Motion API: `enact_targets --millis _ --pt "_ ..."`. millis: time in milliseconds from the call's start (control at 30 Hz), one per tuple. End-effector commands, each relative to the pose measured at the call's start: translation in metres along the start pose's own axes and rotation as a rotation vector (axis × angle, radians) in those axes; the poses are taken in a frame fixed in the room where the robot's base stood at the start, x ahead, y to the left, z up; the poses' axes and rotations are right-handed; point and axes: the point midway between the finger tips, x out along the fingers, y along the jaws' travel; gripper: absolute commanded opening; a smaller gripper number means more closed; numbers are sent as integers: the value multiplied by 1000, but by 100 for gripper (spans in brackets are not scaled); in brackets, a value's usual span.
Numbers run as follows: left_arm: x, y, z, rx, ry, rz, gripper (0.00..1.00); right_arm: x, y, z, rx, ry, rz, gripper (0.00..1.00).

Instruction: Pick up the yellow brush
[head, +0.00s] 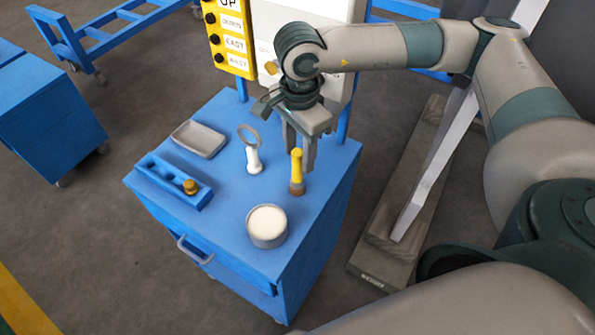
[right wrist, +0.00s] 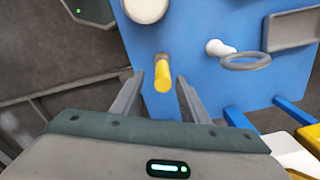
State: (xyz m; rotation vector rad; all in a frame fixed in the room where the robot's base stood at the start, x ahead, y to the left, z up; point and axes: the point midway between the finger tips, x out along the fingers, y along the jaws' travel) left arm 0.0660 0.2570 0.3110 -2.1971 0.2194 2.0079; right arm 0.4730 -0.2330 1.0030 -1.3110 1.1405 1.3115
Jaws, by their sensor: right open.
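The yellow brush (head: 297,168) stands upright on the blue cart top near its right edge, with its brown bristle end down. My right gripper (head: 300,160) is open above the cart, its fingers pointing down around the upper part of the brush in the head view. In the right wrist view the brush (right wrist: 162,75) shows between the two fingers of the gripper (right wrist: 162,85), with a gap on each side. I cannot tell how far the fingertips reach down along the handle. My left gripper is not in view.
On the blue cart (head: 225,225) are a round container with white contents (head: 267,226), a white-handled ring tool (head: 253,158), a grey tray (head: 198,138) and a blue block holding a brass knob (head: 190,187). A white panel with yellow labels (head: 230,38) stands behind.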

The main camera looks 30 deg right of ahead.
Motion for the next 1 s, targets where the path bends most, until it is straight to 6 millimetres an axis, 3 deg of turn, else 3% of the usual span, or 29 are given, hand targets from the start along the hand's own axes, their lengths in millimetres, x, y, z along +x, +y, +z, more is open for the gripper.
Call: enact_targets --millis 567,1000 --pt "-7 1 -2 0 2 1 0 11 0 0 1 0 1 41" --pt "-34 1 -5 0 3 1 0 55 -4 2 0 0 2 41"
